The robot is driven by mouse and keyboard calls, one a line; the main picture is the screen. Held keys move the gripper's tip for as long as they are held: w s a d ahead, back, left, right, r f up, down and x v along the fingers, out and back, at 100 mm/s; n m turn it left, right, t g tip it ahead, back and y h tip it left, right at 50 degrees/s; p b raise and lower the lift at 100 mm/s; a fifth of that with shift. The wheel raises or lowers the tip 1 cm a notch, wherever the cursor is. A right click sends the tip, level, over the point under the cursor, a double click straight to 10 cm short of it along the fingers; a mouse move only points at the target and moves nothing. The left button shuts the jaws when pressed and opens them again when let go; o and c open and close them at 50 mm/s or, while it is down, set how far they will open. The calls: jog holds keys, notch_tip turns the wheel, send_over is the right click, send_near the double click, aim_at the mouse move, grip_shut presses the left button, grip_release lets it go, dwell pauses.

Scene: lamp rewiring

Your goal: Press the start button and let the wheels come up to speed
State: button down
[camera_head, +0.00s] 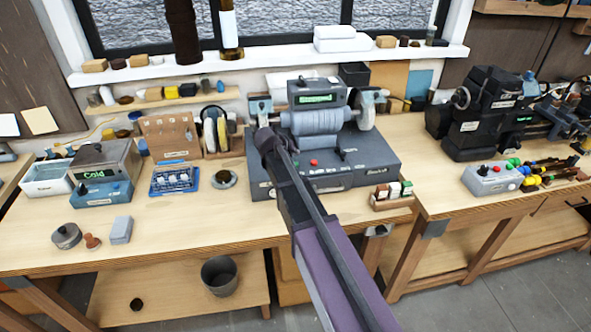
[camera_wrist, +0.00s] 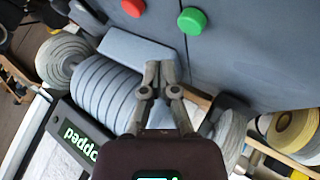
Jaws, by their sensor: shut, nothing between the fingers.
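The grey polishing machine (camera_head: 370,158) stands on the bench with a wheel at each end and a ribbed motor housing. Its display (camera_head: 315,98) is lit green and appears to read "Stopped"; part of the word shows upside down in the wrist view (camera_wrist: 82,142). A red button (camera_head: 313,162) is on its front; it also shows in the wrist view (camera_wrist: 133,7). A green button (camera_wrist: 192,20) sits beside it and is hidden by my arm in the head view. My gripper (camera_wrist: 160,68) is shut and empty, its fingertips apart from the green button in the picture.
A small rack of coloured blocks (camera_head: 392,195) stands at the machine's right front. A round dish (camera_head: 224,179) and a blue tray (camera_head: 174,180) are to its left. A dark lathe (camera_head: 480,115) stands on the right bench.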

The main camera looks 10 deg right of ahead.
aim_at(298, 163)
jog(key=shift+f+b, duration=0.8)
jog(key=shift+f, duration=0.35)
jog(key=shift+f+b, duration=0.85)
jog(key=shift+b, duration=0.05)
dwell(1.7)
jog(key=shift+r, duration=0.1)
dwell(0.3)
jog(key=shift+r+p, duration=0.8)
jog(key=shift+p, duration=0.15)
notch_tip(298, 163, up, 5)
jog(key=p, duration=0.5)
dwell(0.8)
